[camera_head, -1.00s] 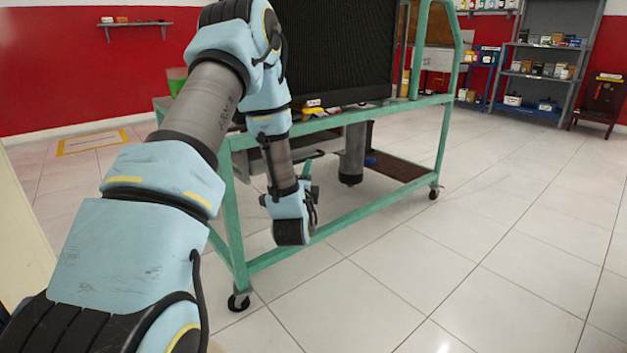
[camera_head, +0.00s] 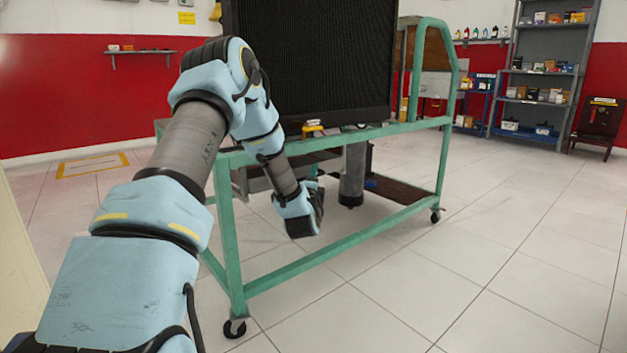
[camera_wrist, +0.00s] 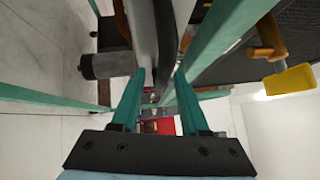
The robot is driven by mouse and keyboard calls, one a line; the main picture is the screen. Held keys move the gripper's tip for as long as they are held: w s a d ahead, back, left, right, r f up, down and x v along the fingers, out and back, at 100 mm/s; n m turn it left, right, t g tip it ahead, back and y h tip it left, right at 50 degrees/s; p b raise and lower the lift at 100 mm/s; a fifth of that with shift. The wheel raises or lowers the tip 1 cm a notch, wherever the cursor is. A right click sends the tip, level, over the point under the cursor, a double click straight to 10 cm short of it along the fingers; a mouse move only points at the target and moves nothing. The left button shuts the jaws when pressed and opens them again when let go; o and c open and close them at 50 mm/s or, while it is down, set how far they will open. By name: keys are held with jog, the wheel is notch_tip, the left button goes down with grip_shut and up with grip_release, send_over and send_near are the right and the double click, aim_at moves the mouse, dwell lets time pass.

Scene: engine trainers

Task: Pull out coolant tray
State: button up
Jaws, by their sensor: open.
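The coolant tray (camera_head: 258,182) appears as a grey metal tray under the top of the green cart, below the black radiator (camera_head: 310,60). My forearm and wrist hide part of it in the head view. My gripper (camera_wrist: 160,72) is open, with its two green fingers spread. In the wrist view a long grey edge, which looks like the tray (camera_wrist: 143,35), runs down between the fingertips. I cannot tell whether either finger touches it. In the head view my wrist is in front of the cart's near side and mostly hides the fingers.
The green cart frame (camera_head: 230,235) has a post left of my wrist and a low rail under it. A grey cylinder (camera_head: 353,178) hangs or stands behind. A yellow-handled part (camera_wrist: 290,80) is at the right in the wrist view. Floor in front is clear.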

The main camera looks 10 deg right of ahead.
grip_shut()
dwell(0.4)
dwell(1.1)
